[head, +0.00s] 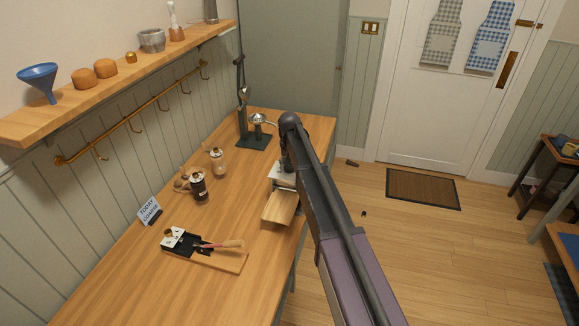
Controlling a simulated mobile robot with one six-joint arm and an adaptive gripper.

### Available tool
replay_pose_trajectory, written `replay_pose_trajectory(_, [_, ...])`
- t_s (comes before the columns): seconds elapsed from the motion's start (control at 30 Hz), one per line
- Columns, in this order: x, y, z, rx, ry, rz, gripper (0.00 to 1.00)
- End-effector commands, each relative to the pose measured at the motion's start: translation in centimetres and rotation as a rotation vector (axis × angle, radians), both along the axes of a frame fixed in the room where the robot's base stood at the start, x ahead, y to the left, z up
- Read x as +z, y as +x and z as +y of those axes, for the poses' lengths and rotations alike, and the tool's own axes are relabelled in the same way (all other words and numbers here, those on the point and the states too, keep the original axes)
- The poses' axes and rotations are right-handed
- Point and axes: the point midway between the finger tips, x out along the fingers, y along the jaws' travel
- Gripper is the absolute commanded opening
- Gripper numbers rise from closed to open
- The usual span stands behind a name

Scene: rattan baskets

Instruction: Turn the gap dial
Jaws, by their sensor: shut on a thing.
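A small pale metal grinder-like box (277,170) with a wooden drawer or board (279,207) at its front stands at the right edge of the wooden counter. My gripper (287,165) points down at the back right of this box and is shut there. What it holds is largely hidden by the gripper and my arm; it appears to be the gap dial. The dial's face and any marks are not visible. A small card (149,210) on the counter reads "TODAY COARSE".
A board (232,262) with a black plate and a wooden-handled tool lies at the counter front. Two glass jars (199,188) (218,162) stand mid-counter. A dark stand (254,141) is behind. A shelf (120,85) runs along the left wall.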

Motion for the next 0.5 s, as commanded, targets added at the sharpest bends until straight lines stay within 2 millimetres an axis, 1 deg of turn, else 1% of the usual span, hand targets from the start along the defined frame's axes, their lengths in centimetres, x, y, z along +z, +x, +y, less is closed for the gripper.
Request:
replay_pose_trajectory(0.2, [-0.04, -0.13, -0.03, 0.064, -0.001, 0.003, 0.11])
replay_pose_trajectory(0.5, [-0.04, -0.14, -0.02, 0.076, 0.0, 0.003, 0.11])
